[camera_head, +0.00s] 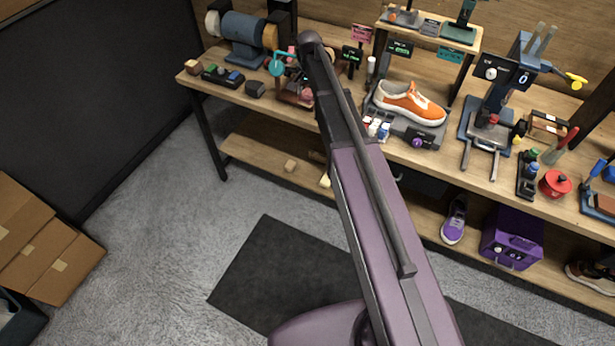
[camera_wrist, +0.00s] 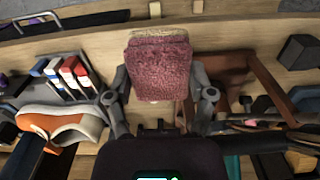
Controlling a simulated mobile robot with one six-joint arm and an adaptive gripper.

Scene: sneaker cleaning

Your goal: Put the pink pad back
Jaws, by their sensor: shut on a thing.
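The pink pad (camera_wrist: 157,65) is a fuzzy pink block with a tan backing along its far edge. It fills the middle of the wrist view. My gripper (camera_wrist: 160,92) is shut on it, with one finger at each side. In the head view my arm hides most of the gripper and I cannot make out the pad clearly. A reddish-brown wooden frame (camera_wrist: 262,75) stands just right of the pad in the wrist view; whether they touch is unclear.
An orange sneaker (camera_head: 411,102) sits on a grey stand, also in the wrist view (camera_wrist: 62,124). Small blocks on a tray (camera_head: 222,75) lie left on the wooden bench (camera_head: 455,160). The bench's front edge is close.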

